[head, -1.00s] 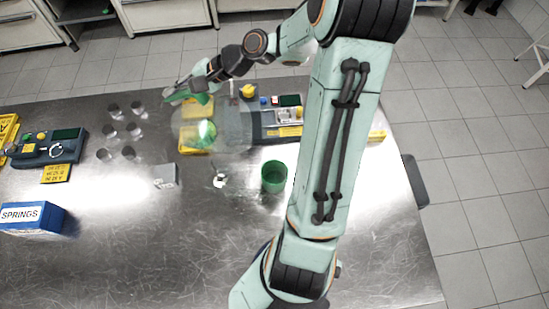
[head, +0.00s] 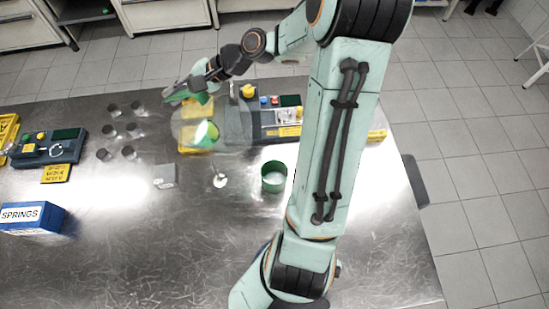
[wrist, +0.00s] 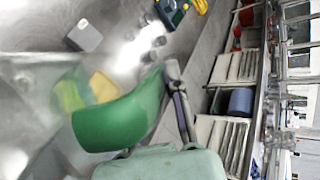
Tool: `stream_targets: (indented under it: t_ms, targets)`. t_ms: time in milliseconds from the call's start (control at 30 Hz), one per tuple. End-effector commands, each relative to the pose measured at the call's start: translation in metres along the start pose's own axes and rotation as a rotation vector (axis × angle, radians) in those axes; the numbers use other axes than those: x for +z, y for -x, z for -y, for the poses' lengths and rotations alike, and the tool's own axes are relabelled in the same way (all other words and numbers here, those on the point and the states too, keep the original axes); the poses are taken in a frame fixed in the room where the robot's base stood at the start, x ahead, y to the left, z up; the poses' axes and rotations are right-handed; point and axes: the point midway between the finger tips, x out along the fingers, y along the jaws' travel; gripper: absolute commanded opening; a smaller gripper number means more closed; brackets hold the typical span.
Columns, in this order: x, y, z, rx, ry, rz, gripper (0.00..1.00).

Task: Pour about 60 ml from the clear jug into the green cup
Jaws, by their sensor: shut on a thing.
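The clear jug (head: 240,130) is held above the table in the head view, its outline faint. My gripper (head: 190,90) is shut on its green handle, which fills the middle of the wrist view (wrist: 115,122). A green-rimmed shape with a pale middle shows through the jug; I cannot tell whether it is liquid or a thing behind. The green cup (head: 273,185) stands upright on the table, to the right of and nearer than the jug, apart from it. The jug's tilt and liquid level are unclear.
A small white disc (head: 220,181) with a thin line above it lies left of the cup. A grey block (head: 164,176), several small glasses (head: 110,130), a blue SPRINGS box (head: 32,217) and control panels (head: 280,117) stand around. The front table is clear.

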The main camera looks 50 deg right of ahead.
Motion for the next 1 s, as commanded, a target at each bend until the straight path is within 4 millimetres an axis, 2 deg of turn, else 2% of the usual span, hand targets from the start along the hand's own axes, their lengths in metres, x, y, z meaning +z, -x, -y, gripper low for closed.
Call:
stream_targets:
  t_ms: [233,600,800,1000]
  targets:
    - [-0.001,-0.008,0.013,0.166,-0.049,-0.006,0.0]
    - [-0.023,-0.058,-0.001,0.595,-0.225,-0.017,0.0]
    - [-0.03,-0.064,-0.004,0.769,-0.294,-0.022,0.0]
    - [-0.037,-0.072,-0.019,0.893,-0.343,-0.024,0.0]
